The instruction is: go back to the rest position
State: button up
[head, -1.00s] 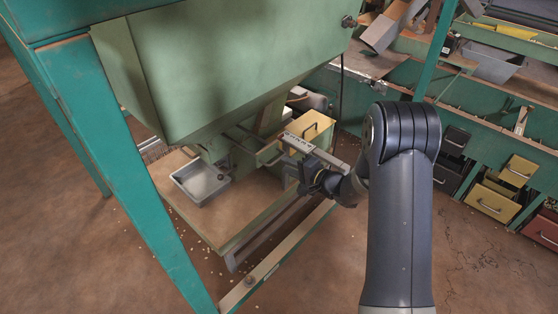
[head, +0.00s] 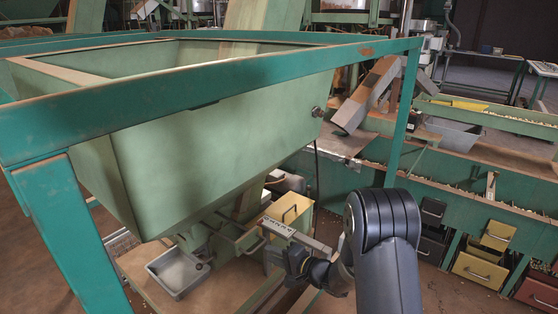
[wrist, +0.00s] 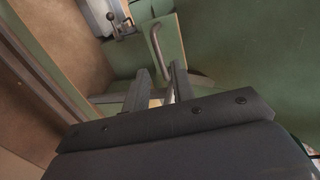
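My gripper (head: 276,254) is in front of the chute under the large green hopper (head: 215,105), low and near the middle of the head view. In the wrist view its two fingers (wrist: 160,80) stand apart with a gap between them, and I see nothing clamped there. A bent metal handle (wrist: 155,42) on a green panel shows just beyond the fingertips and passes partly behind the right finger. Whether a finger touches it I cannot tell. In the head view the fingertips are mostly hidden by the gripper's own body.
A teal frame post (head: 75,240) and rail (head: 200,98) surround the hopper. A grey tray (head: 178,270) sits under it at left. A yellow bin (head: 298,212) stands close behind my gripper. Drawers (head: 480,270) line the bench at right. Floor is open at lower right.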

aim_at(258, 248)
jog(key=b+x, duration=0.1)
jog(key=x, duration=0.6)
jog(key=shift+f, duration=0.15)
jog(key=shift+w+a, duration=0.25)
jog(key=shift+f+p+v, duration=0.2)
jog(key=shift+p+v, duration=0.8)
jog(key=shift+p, duration=0.05)
